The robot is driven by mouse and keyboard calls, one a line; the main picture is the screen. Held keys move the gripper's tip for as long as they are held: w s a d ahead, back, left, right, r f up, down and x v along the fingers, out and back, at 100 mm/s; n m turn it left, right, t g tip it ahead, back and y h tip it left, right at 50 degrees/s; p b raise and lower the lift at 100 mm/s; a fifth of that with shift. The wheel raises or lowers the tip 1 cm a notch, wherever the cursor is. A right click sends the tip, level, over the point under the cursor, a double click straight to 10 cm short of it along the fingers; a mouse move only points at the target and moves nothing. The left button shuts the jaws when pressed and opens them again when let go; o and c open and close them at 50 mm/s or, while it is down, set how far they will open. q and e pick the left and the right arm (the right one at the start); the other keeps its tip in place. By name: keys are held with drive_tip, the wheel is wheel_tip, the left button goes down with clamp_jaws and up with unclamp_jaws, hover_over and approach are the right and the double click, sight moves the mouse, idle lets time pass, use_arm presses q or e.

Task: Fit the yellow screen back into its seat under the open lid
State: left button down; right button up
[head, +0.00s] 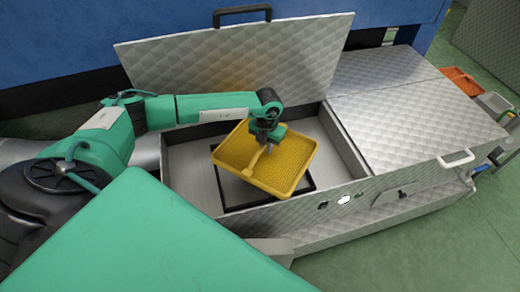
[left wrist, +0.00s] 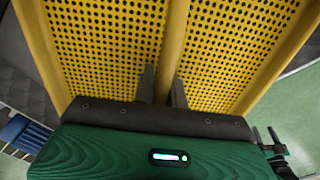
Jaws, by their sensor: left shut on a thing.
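The yellow screen (head: 238,154) is a perforated tray with raised rims and a central bar. My left gripper (head: 266,146) is shut on that bar and holds the screen over the open metal box. In the left wrist view the fingers (left wrist: 163,90) straddle the bar of the screen (left wrist: 105,45). The screen is turned and looks tilted relative to the dark square seat (head: 236,207), covering most of it. The quilted metal lid (head: 235,65) stands open at the back, with a black handle on its top edge. My right gripper is not in view.
The box's walls (head: 349,150) surround the screen. A closed quilted cover (head: 415,115) with a pale handle lies to the right. An orange bin (head: 459,81) and a grey bin (head: 494,103) stand beyond it. A blue machine wall (head: 110,35) rises behind the lid.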

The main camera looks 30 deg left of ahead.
use_arm(q)
drive_tip(key=a+f+n+b, duration=0.1)
drive_tip(key=n, duration=0.1)
drive_tip(key=w+a+f+n, duration=0.1)
drive_tip(key=n, duration=0.2)
drive_tip(key=a+f+n+b, duration=0.1)
drive_tip(key=n, duration=0.2)
drive_tip(key=shift+w+f+b, duration=0.2)
drive_tip(key=shift+f+b, duration=0.1)
drive_tip(key=shift+b, duration=0.05)
drive_tip(key=shift+a+f+n, duration=0.15)
drive_tip(key=shift+a+n, duration=0.05)
drive_tip(key=shift+n, duration=0.4)
wheel_tip(320, 180, down, 4)
drive_tip(key=b, duration=0.3)
drive_tip(key=shift+f+b, duration=0.7)
drive_tip(key=shift+b, duration=0.1)
drive_tip(key=shift+f, duration=0.2)
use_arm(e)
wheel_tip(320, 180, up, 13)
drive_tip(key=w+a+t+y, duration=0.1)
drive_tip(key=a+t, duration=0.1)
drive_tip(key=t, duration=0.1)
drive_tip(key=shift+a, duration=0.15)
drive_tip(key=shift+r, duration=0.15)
use_arm(q)
drive_tip(key=shift+f+b, duration=0.85)
drive_tip(key=shift+f, duration=0.7)
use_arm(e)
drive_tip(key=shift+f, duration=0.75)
